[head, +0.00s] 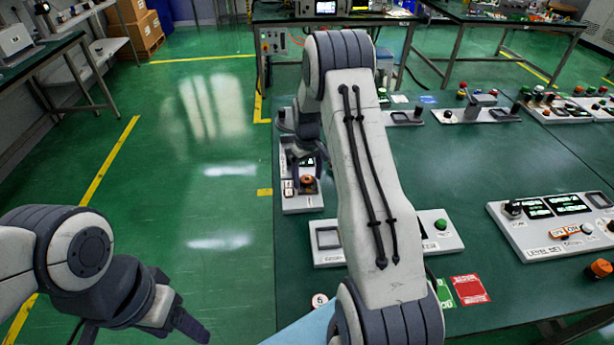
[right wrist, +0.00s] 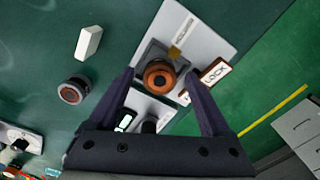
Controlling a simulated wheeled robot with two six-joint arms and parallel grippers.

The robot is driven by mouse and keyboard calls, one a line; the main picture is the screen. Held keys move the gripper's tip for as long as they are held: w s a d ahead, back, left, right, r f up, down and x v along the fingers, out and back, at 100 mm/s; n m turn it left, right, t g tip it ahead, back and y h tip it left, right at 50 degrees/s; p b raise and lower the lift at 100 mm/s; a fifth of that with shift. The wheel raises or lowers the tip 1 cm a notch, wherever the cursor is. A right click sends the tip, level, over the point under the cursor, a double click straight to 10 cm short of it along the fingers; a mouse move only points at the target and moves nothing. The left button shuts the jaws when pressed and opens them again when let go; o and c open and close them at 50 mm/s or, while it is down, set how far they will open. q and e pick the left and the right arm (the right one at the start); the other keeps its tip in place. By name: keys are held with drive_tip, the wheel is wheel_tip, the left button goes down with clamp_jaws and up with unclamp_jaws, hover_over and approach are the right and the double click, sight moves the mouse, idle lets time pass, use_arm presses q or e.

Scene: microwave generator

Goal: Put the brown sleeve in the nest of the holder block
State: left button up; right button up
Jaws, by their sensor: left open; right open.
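The brown sleeve (right wrist: 158,76), a ring with a dark centre, sits at a grey holder block (right wrist: 149,50) on a white panel in the right wrist view. It also shows in the head view (head: 308,182). I cannot tell how deep it sits in the nest. My right gripper (right wrist: 165,98) is open, its two fingers on either side of the sleeve with visible gaps; in the head view it is partly hidden by my arm (head: 305,163). My left gripper (head: 185,322) is open and empty at the lower left, away from the table.
A LOCK tag (right wrist: 214,73) lies close beside the right finger. A dark round knob (right wrist: 73,91) and a white block (right wrist: 88,42) stand to the left on the green table. Control panels (head: 555,222) occupy the table's right side. Green floor lies left of the table.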

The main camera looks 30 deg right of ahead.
sight(307, 180)
wheel_tip(307, 180, up, 11)
drive_tip(key=b, duration=0.2)
drive_tip(key=s+a+r+n, duration=0.2)
drive_tip(key=a+r, duration=0.2)
drive_tip(key=a, duration=0.7)
drive_tip(key=s+a+r+n, duration=0.1)
drive_tip(key=s+a+r, duration=0.2)
drive_tip(key=s+a, duration=0.7)
drive_tip(key=s+a+n, duration=0.1)
drive_tip(key=s+a, duration=0.2)
drive_tip(key=s, duration=0.3)
drive_tip(key=s+a+f+n, duration=0.1)
drive_tip(key=s+a, duration=0.2)
drive_tip(key=s, duration=0.4)
drive_tip(key=s+a+n+y, duration=0.1)
drive_tip(key=s+a+n, duration=0.1)
drive_tip(key=s+a, duration=0.2)
drive_tip(key=s, duration=0.3)
drive_tip(key=shift+f, duration=0.4)
drive_tip(key=shift+w, duration=0.1)
